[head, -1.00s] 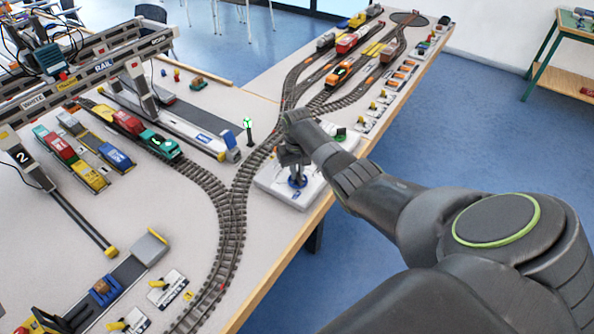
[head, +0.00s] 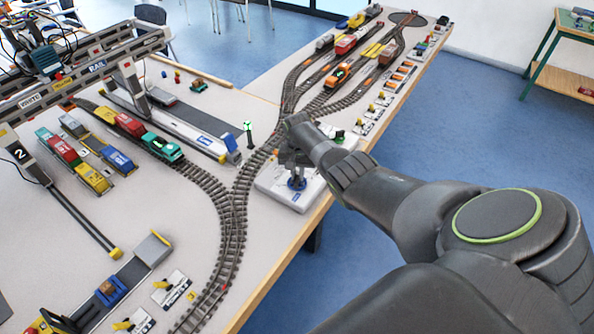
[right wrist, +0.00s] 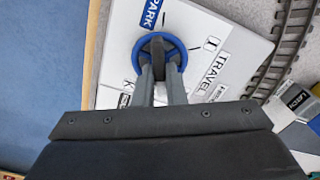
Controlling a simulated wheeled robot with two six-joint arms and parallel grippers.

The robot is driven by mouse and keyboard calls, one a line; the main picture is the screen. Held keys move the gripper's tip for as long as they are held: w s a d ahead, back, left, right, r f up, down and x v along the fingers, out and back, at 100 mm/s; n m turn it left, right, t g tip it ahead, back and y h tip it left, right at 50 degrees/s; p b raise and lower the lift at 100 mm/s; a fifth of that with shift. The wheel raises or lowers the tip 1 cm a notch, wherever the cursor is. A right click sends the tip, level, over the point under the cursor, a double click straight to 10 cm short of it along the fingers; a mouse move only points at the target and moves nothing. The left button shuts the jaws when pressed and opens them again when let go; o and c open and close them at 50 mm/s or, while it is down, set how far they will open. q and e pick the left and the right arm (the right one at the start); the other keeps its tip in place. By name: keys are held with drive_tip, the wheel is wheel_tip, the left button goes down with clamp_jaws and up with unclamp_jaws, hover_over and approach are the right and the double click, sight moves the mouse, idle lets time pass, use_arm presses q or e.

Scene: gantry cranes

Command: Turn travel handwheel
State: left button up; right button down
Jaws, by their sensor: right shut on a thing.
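The travel handwheel is a small blue wheel (head: 297,184) on a white control panel (head: 272,186) at the table's right edge. The right wrist view shows its blue rim (right wrist: 138,55) beside a printed TRAVEL label (right wrist: 215,68). My right gripper (head: 295,168) comes down from above and is shut on the handwheel; in the right wrist view its two fingers (right wrist: 160,72) hold the dark bar across the wheel's middle. The fingers and hand hide part of the wheel. A gantry crane (head: 97,67) with a RAIL label stands at the left. My left gripper is not in view.
Curved model tracks (head: 232,225) run left of the panel. A small green-lit signal (head: 248,130) stands near it. A teal locomotive (head: 162,147) and wagons sit on tracks at left. Several small lever panels line the table's right edge. Blue floor lies beyond the edge.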

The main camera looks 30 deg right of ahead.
drive_tip(key=m+p, duration=0.1)
drive_tip(key=m, duration=0.2)
drive_tip(key=shift+r+m, duration=0.15)
drive_tip(key=shift+m, duration=0.15)
drive_tip(key=m+p, duration=0.1)
drive_tip(key=m, duration=0.3)
drive_tip(key=shift+s+d, duration=0.1)
drive_tip(key=shift+s, duration=0.05)
drive_tip(key=shift+m, duration=0.4)
drive_tip(key=c, duration=1.5)
unclamp_jaws()
wheel_tip(320, 180, up, 6)
drive_tip(key=p, duration=0.4)
drive_tip(key=shift+r, duration=0.2)
wheel_tip(320, 180, up, 11)
drive_tip(key=shift+f, duration=0.1)
